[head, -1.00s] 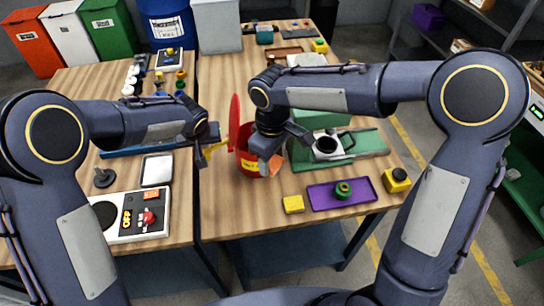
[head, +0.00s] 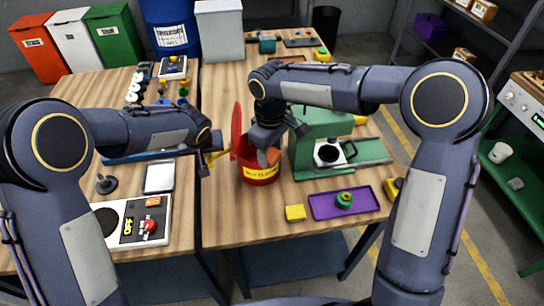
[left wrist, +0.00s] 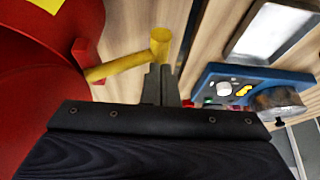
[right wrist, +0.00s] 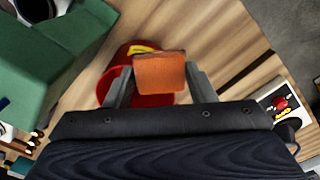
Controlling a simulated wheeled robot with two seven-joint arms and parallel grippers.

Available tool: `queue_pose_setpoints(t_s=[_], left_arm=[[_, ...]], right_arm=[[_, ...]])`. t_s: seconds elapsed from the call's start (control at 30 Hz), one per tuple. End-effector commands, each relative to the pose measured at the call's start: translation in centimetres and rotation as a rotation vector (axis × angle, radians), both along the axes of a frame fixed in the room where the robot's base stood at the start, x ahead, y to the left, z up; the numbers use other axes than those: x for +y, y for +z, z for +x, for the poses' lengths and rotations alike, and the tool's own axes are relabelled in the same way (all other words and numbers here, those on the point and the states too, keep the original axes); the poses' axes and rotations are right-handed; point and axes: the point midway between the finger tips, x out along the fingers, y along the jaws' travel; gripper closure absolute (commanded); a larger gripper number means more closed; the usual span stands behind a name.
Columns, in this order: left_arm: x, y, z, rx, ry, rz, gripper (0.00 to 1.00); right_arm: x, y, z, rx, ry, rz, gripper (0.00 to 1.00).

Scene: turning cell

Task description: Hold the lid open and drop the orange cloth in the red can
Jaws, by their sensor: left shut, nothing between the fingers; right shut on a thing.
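The red can (head: 260,174) stands on the wooden table with a yellow label on its front. Its red lid (head: 236,130) is raised upright on the can's left side. A yellow lever (left wrist: 112,66) sticks out from the lid side. My left gripper (head: 211,157) is shut and empty beside this lever; its fingertips also show in the left wrist view (left wrist: 160,84). My right gripper (head: 270,148) is shut on the orange cloth (right wrist: 160,73) and holds it over the can's mouth. The right wrist view shows the can partly hidden behind the cloth.
A green machine (head: 318,128) with a small pot stands just right of the can. A purple tray (head: 322,206) with a green ring and a yellow block (head: 295,212) lie in front. A control panel (head: 130,222) with a red button is at left.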

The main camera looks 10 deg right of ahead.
Motion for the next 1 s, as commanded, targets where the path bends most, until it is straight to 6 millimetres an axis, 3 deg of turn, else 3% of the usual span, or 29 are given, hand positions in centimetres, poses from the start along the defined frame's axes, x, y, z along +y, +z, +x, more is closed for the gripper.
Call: queue_pose_setpoints(t_s=[1.0], left_arm=[[0.0,0.0,0.0,0.001,0.0,0.001,1.0]], right_arm=[[0.0,0.0,8.2,0.0,0.0,0.0,0.71]])
